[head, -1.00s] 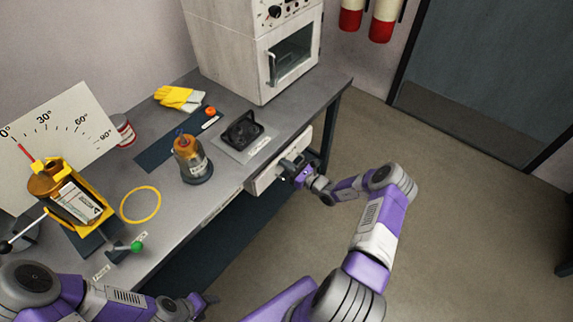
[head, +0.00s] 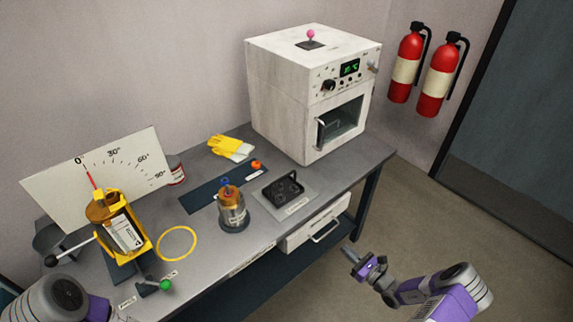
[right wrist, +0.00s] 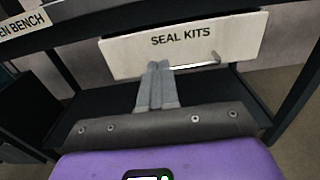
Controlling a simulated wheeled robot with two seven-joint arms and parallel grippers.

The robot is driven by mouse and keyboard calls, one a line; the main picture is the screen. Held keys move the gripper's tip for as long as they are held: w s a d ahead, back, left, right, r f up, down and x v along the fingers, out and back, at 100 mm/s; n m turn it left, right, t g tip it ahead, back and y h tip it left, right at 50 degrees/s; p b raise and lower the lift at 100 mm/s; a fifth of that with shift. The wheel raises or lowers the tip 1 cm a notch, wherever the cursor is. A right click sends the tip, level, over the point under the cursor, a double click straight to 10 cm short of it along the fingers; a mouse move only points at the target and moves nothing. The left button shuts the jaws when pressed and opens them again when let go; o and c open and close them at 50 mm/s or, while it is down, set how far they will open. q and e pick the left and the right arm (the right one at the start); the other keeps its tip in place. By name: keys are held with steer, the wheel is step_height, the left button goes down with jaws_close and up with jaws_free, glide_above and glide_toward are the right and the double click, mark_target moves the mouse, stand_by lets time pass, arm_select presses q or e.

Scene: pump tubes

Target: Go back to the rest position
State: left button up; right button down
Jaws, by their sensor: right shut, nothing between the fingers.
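My right gripper (head: 352,262) is in front of the bench, to the right of and apart from the white drawer front (head: 320,226). Its fingers are together with nothing between them. In the right wrist view the shut fingers (right wrist: 158,72) point at the drawer, which is labelled SEAL KITS (right wrist: 185,44); its handle shows just right of the fingertips. Part of my left arm shows at the bottom left of the head view, but its gripper is out of the picture.
The grey bench (head: 275,228) carries a pump bottle (head: 233,212), a black holder (head: 284,189), a yellow ring (head: 177,244), a tilted bottle in a yellow frame (head: 122,232), gloves (head: 231,147) and a white oven (head: 307,95). The floor right of the bench is clear.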

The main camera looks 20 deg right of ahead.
steer(key=a+f+n+g+y, duration=0.2)
steer(key=a+n+g+y, duration=0.35)
steer(key=a, duration=0.85)
steer(key=s+a+n+g+h, duration=0.7)
steer(key=s+a+n+g, duration=0.4)
steer(key=n, duration=1.3)
steer(key=s+a, duration=0.5)
steer(key=a, duration=0.1)
steer(key=shift+a+f+p, duration=0.15)
steer(key=shift+a+p, duration=0.1)
steer(key=shift+p, duration=0.1)
